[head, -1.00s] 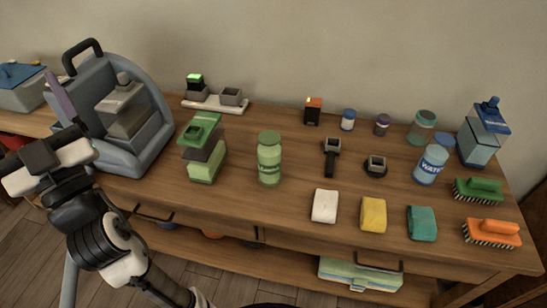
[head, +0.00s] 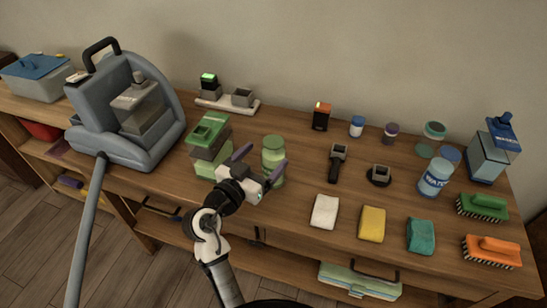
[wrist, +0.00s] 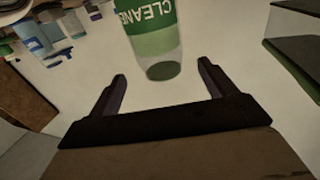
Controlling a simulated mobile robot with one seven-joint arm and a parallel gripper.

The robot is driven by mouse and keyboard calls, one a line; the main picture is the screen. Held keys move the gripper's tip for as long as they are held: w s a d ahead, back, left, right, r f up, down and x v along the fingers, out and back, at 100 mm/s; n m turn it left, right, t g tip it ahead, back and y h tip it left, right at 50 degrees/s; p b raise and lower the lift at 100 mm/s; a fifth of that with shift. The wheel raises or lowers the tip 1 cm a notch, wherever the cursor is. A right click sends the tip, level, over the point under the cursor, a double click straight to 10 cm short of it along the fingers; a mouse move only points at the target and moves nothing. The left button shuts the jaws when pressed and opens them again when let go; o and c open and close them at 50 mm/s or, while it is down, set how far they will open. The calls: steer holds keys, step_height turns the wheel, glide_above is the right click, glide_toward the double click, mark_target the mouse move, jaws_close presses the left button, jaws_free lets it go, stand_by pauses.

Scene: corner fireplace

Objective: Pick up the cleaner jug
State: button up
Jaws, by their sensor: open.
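The cleaner jug (head: 273,150) is a green, rounded container standing upright on the wooden table, right of a green-topped box-shaped container (head: 209,132). My gripper (head: 261,162) is open at the jug's near side. Its dark fingers point toward the jug, one to either side in the head view. In the wrist view the jug lies just beyond and between the fingertips (wrist: 163,71). Whether they touch it I cannot tell.
A large grey machine (head: 135,110) stands at left. A charger-like tray (head: 228,103) is behind. A white sponge (head: 325,211), yellow sponge (head: 372,223) and black-handled tool (head: 337,163) lie right of the jug. Bare tabletop shows between them.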

mark_target(277, 143)
steer(key=p+x, duration=0.3)
steer(key=x, duration=0.3)
steer(key=shift+w+d+f, duration=0.1)
steer(key=shift+w, duration=0.25)
steer(key=shift+w+d+f, duration=0.1)
steer(key=shift+w+d, duration=0.05)
steer(key=shift+w, duration=0.1)
steer(key=shift+c, duration=0.3)
steer(key=c, duration=1.7)
